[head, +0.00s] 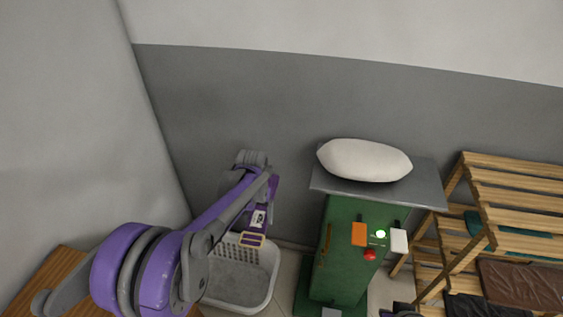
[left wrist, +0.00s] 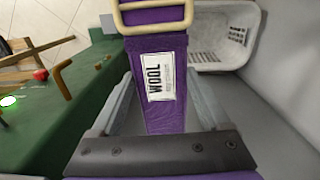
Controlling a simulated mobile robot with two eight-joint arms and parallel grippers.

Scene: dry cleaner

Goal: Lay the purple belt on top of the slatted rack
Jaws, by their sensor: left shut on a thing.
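The purple belt (left wrist: 160,45) has a pale gold buckle and a white label reading "WOOL". My left gripper (head: 263,200) is shut on it, with a finger on each side of the strap in the left wrist view. In the head view the belt (head: 260,226) hangs from the gripper, buckle low, in front of the white basket. The slatted rack (head: 520,197) is wooden and stands at the far right, well apart from the gripper. Its top slats in view look bare.
A green machine (head: 342,215) with a grey top and a white pillow (head: 364,160) stands between gripper and rack. A white basket (head: 268,290) is on the floor below the belt. Folded brown cloth (head: 525,284) lies on a lower rack shelf. A wooden surface (head: 40,285) is at left.

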